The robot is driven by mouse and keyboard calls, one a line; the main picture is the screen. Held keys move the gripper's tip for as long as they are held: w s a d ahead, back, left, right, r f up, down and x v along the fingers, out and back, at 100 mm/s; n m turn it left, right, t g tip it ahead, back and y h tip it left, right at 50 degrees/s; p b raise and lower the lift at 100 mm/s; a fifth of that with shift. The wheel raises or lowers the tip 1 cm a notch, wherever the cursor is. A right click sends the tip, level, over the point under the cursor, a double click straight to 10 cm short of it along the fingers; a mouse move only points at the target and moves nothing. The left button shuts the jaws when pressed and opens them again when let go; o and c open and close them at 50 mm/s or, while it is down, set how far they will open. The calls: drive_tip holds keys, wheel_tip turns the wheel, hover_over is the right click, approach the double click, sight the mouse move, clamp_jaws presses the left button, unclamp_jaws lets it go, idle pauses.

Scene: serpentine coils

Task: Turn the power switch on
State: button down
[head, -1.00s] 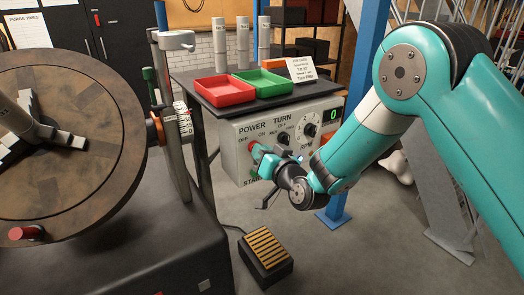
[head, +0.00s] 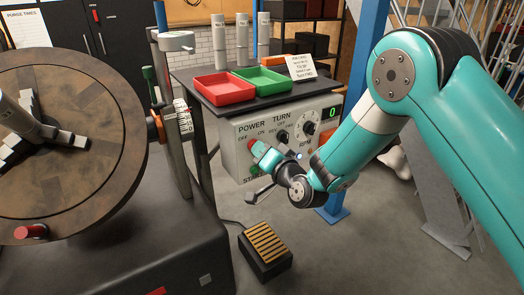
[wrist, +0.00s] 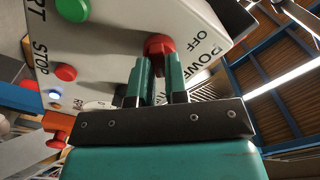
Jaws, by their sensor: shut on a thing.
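The power switch is a red knob (wrist: 158,43) on the pale control box (head: 235,158). It sits under the POWER label, between OFF and ON marks. In the wrist view my gripper (wrist: 158,64) has its two teal fingers shut on the knob, one on each side. In the head view my gripper (head: 262,153) reaches the box from the front right and hides most of the knob. Which mark the knob points to cannot be made out.
A TURN knob (head: 282,135), RPM dial (head: 309,123) and green display reading 0 (head: 333,113) are beside it. A large round faceplate (head: 95,180) stands left. Red (head: 222,97) and green (head: 270,91) trays sit above. A yellow-striped pedal (head: 266,243) lies on the floor.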

drive_tip(key=shift+f, duration=0.1)
drive_tip(key=c, duration=1.1)
unclamp_jaws()
drive_tip(key=shift+c, duration=0.2)
drive_tip(key=b+v, duration=1.6)
drive_tip(key=v, duration=0.1)
drive_tip(key=shift+s, duration=0.2)
drive_tip(key=shift+d, duration=0.15)
